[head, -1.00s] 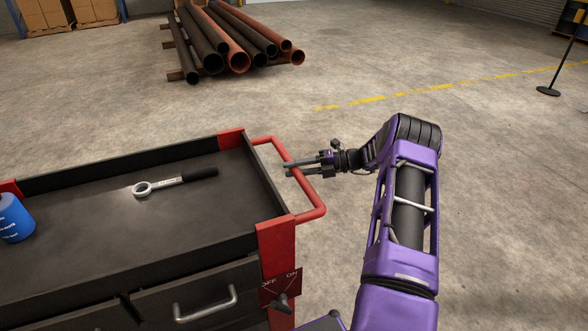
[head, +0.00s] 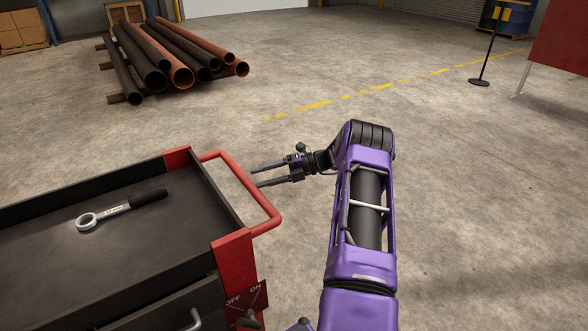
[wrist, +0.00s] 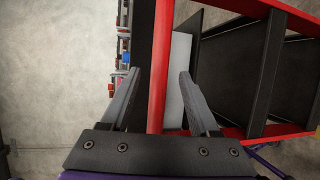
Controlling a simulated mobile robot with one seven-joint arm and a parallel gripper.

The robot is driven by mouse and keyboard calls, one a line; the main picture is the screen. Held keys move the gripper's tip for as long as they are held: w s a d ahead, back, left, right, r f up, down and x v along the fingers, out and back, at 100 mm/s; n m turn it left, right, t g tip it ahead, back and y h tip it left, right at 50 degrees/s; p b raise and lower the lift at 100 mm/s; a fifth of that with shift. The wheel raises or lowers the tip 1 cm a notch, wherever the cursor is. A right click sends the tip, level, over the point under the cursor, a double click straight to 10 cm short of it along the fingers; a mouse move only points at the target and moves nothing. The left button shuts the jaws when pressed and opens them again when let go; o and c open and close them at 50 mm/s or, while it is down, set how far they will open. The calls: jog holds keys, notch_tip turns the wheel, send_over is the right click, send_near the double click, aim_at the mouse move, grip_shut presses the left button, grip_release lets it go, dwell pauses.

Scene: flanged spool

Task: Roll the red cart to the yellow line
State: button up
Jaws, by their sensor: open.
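The red cart (head: 232,262) stands at lower left in the head view, with a dark top tray and a red bar handle (head: 264,197) on its right end. My gripper (head: 254,178) is open, its fingertips right at the handle bar from the right. In the wrist view the red bar (wrist: 160,65) runs between the two open fingers, which do not close on it; how deep it sits is unclear. The yellow line (head: 322,104) is worn and crosses the floor beyond the cart. An OFF/ON switch plate (head: 246,299) sits below the handle; its setting is unclear.
A black-based post (head: 480,81) and a red panel (head: 560,45) stand at far right. The floor between cart and line looks clear.

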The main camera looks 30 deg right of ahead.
jog(key=v, duration=1.2)
jog(key=shift+b, duration=0.45)
jog(key=shift+r, duration=0.1)
